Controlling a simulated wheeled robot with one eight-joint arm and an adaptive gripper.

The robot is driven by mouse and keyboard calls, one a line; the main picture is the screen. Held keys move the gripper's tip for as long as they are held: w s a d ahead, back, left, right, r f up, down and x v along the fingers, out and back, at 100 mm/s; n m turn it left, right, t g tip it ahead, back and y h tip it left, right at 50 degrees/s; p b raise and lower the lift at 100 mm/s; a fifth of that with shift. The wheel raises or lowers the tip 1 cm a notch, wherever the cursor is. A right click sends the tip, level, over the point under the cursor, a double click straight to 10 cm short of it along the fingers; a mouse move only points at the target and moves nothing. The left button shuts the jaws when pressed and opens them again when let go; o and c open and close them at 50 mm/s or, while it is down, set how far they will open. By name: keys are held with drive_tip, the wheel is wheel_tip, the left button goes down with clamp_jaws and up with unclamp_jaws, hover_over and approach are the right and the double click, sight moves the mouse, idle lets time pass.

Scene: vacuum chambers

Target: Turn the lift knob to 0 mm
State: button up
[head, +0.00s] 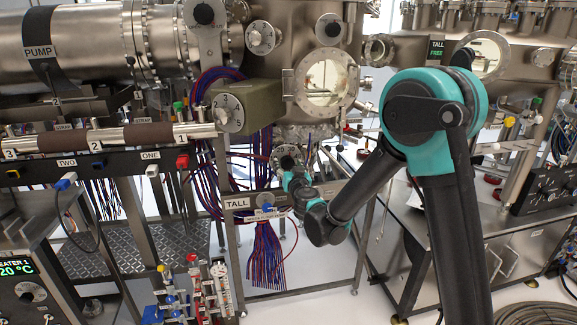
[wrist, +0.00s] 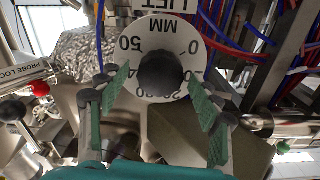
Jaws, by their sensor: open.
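The lift knob (wrist: 160,73) is a dark round knob at the centre of a white dial (wrist: 133,28) in the wrist view. The dial reads LIFT and MM upside down, with 50 at left and 0 at right; its lower numbers are partly hidden. No pointer on the knob is clear enough to read. My gripper (wrist: 157,80) is open, with one green finger pad on each side of the knob and visible gaps between. In the head view my gripper (head: 288,172) is small, in front of the dial below the round window.
A green box with a numbered dial (head: 228,113) and a round window (head: 325,82) are above my gripper. Red and blue cables (head: 268,255) hang below. A crossbar labelled TALL (head: 238,203) is close by. A red knob (wrist: 40,88) by a PROBE LOCK label is at left in the wrist view.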

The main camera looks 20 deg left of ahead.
drive_tip(key=c, duration=1.1)
drive_tip(key=shift+c, duration=0.2)
